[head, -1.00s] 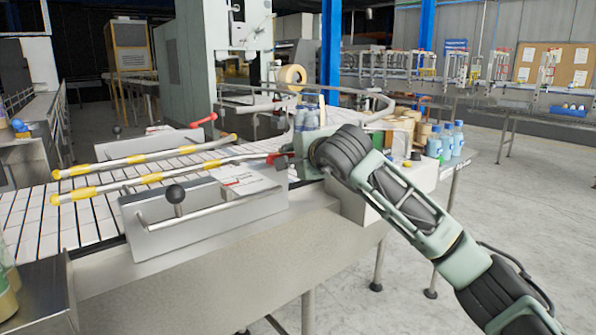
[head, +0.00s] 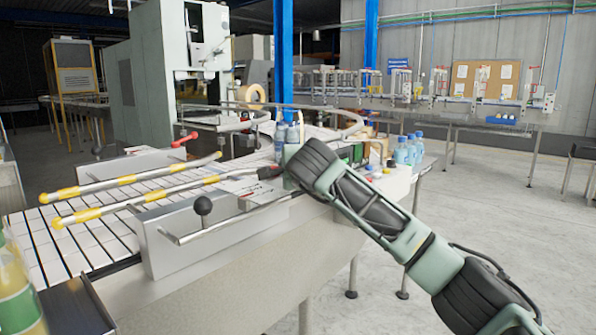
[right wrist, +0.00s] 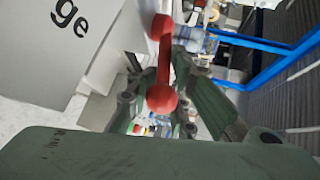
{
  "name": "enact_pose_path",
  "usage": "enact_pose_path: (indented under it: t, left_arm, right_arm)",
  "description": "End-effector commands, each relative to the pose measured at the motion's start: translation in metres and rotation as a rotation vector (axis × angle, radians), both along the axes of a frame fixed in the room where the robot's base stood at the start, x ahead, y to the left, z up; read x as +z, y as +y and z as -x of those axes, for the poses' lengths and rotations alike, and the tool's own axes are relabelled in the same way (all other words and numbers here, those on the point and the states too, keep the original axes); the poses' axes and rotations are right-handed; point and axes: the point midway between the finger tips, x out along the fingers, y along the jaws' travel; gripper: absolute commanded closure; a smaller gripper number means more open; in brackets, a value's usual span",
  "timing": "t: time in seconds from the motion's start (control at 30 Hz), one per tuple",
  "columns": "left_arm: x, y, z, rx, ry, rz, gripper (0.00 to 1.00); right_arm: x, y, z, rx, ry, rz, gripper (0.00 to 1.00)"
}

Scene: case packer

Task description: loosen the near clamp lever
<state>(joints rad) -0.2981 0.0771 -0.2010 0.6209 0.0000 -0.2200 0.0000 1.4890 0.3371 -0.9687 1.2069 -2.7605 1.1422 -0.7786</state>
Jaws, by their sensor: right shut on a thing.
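My arm and wrist hide much of the lever in the head view. A second red lever (head: 186,139) stands farther back, on the far side of the conveyor. My left gripper is out of view.
Two guide rails with yellow ends (head: 130,202) run over the white slatted conveyor (head: 95,240). A metal bracket (head: 165,245) with a black ball knob (head: 202,205) stands in front. Blue-capped bottles (head: 408,150) stand right of my gripper. Open floor lies at right.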

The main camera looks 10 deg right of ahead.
Motion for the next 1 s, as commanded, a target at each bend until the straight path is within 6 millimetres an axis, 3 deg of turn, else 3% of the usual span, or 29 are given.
enact_pose_path:
  t: [0.03, 0.17, 0.2, 0.4, 0.77, 1.0]
  left_arm:
    - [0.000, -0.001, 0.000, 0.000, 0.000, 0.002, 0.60]
    - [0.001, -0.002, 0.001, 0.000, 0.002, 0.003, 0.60]
    - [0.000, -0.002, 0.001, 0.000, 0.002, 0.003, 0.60]
    - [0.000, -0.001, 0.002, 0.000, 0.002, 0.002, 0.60]
    - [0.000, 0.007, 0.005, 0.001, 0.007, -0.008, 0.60]
    - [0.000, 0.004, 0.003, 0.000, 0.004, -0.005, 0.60]
  right_arm:
    - [0.009, 0.002, 0.000, 0.007, -0.017, -0.001, 1.00]
    - [0.009, 0.002, 0.001, 0.007, -0.017, -0.001, 1.00]
    - [0.009, 0.002, 0.001, 0.007, -0.017, -0.001, 0.81]
    - [0.006, 0.002, 0.001, 0.005, -0.012, -0.002, 0.63]
    - [0.003, 0.000, 0.002, 0.002, -0.005, -0.001, 0.63]
    - [0.013, 0.002, 0.030, 0.005, -0.008, -0.001, 0.63]
